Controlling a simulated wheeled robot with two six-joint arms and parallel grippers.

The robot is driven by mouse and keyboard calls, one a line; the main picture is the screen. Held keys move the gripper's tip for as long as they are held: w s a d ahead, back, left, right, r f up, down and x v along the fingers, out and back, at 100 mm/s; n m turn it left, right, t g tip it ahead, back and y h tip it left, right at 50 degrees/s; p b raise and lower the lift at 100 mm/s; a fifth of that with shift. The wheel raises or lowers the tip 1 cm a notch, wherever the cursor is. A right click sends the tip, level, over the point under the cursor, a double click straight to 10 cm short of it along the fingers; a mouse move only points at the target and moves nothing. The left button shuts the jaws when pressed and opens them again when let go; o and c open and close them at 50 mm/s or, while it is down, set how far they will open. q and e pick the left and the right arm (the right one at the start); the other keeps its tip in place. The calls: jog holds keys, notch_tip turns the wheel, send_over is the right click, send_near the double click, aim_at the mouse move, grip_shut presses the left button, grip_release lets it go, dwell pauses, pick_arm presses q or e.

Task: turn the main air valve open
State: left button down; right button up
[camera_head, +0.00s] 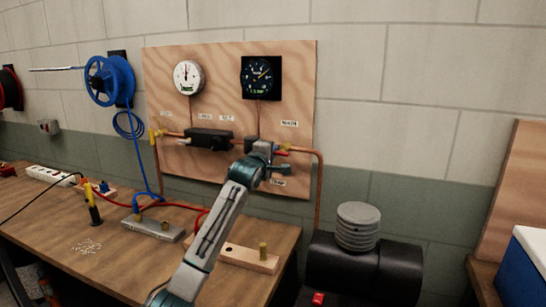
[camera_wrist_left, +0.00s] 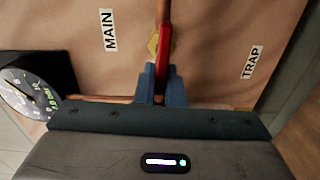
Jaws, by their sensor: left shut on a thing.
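The main air valve has a yellow body (camera_wrist_left: 153,44) and a red lever (camera_wrist_left: 165,50), beside the "MAIN" label (camera_wrist_left: 109,30) in the left wrist view. The lever runs roughly in line with the copper pipe (camera_wrist_left: 163,9) there. My left gripper (camera_wrist_left: 161,84) has its blue fingertips on both sides of the lever and is shut on it. In the head view my left gripper (camera_head: 272,157) reaches the pipe at the board's right side and hides most of the valve. My right gripper is not in view.
The plywood board (camera_head: 225,75) carries a white gauge (camera_head: 188,77), a black gauge (camera_head: 261,78) and a black inline unit (camera_head: 209,139). Below, the wooden bench (camera_head: 130,262) holds a metal manifold (camera_head: 152,229), a wooden block (camera_head: 248,258) and hoses. A black compressor (camera_head: 365,265) stands at right.

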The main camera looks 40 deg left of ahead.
pick_arm(q)
jog(key=shift+f+n, duration=0.1)
jog(key=shift+n, duration=0.3)
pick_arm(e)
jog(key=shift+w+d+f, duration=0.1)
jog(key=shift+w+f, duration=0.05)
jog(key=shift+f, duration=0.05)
pick_arm(q)
jog(key=c, duration=1.5)
grip_release()
jog(key=shift+a, duration=0.1)
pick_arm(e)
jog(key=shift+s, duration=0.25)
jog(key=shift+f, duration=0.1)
